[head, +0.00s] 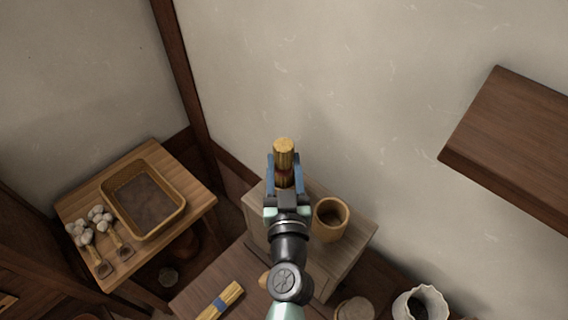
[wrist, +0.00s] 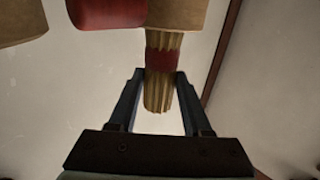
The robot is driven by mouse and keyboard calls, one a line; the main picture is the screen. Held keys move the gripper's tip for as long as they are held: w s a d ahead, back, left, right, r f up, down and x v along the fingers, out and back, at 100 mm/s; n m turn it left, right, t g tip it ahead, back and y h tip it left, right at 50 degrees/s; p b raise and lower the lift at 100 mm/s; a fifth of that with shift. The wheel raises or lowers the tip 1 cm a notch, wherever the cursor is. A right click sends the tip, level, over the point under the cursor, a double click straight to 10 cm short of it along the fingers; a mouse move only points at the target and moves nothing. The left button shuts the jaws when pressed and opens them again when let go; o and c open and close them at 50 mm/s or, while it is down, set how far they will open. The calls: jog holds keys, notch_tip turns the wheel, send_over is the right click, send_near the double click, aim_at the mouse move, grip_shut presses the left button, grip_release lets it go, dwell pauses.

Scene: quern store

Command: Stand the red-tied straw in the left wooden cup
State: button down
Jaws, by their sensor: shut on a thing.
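The red-tied straw (head: 284,153) is a short yellow bundle, held upright between the blue fingers of my gripper (head: 284,165). In the wrist view the straw (wrist: 158,95) shows its red band just above the fingertips, with my gripper (wrist: 156,78) closed on it. One wooden cup (head: 331,217) stands upright on the wooden stand (head: 350,250), right of my gripper. No second cup shows clearly in the head view; my gripper and arm cover the stand's left part. Tan and red rounded shapes at the wrist view's top are cut off, and I cannot tell what they are.
A blue-tied straw bundle (head: 220,301) lies on the lower surface. A wicker tray (head: 178,222) and white-headed brushes (head: 101,217) are on the left table. A white pleated vessel (head: 420,303) stands at lower right. A dark shelf (head: 515,140) juts from the right wall.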

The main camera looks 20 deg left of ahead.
jog(key=shift+c, duration=1.3)
grip_release()
jog(key=shift+s, duration=0.1)
jog(key=b+v, duration=0.5)
jog(key=v, duration=0.7)
jog(key=shift+s+d, duration=0.2)
jog(key=shift+s, duration=0.15)
jog(key=shift+r, duration=0.1)
